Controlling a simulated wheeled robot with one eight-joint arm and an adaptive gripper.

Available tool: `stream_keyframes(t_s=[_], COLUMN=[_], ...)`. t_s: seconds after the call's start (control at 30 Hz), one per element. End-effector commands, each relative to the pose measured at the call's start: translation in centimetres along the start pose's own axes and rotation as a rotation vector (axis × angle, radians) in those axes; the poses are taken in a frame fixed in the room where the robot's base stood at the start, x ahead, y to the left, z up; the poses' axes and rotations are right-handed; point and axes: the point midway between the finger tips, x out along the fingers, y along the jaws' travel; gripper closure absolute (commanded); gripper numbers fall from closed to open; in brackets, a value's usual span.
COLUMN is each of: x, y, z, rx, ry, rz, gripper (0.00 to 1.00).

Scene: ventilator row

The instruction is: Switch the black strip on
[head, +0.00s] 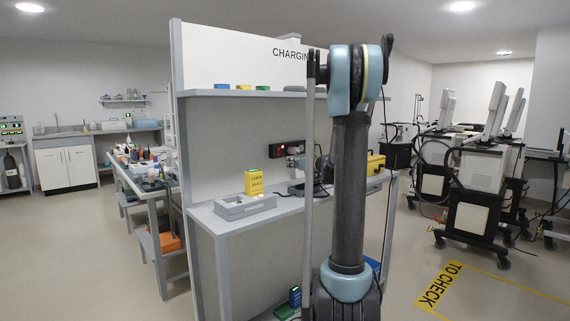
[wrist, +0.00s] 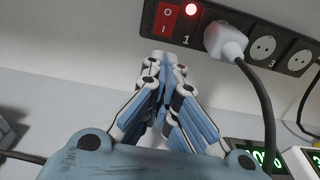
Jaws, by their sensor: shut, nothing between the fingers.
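The black strip (wrist: 232,57) is fixed to the wall across the top of the wrist view. I cannot tell which side of the rocker is pressed. My gripper (wrist: 162,58) is shut and empty, with its tips just below the strip's lower edge, under the switch. Whether the tips touch the strip is unclear. In the head view the strip (head: 288,148) shows above the bench, left of my arm.
A white plug (wrist: 226,42) with a dark cable sits in the strip near the lamp; sockets to its right look empty. Green-lit displays (wrist: 255,154) stand at lower right. A yellow box (head: 254,183) and a grey tray (head: 243,206) are on the bench, below a shelf (head: 250,93).

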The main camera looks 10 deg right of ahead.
Motion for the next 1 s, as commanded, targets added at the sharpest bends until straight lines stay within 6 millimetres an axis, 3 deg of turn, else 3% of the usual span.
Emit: stream_keyframes(t_s=[0.2, 0.4, 0.6, 1.0], x=[-4.2, -6.7, -7.8, -7.9], y=[0.1, 0.3, 0.4, 0.7], z=[-1.1, -1.7, -2.0, -2.0], rx=[-0.001, -0.001, -0.001, -0.013], ry=[0.0, 0.0, 0.0, 0.006], rz=[0.0, 0.004, 0.005, 0.009], gripper=[1.0, 1.0, 1.0, 1.0])
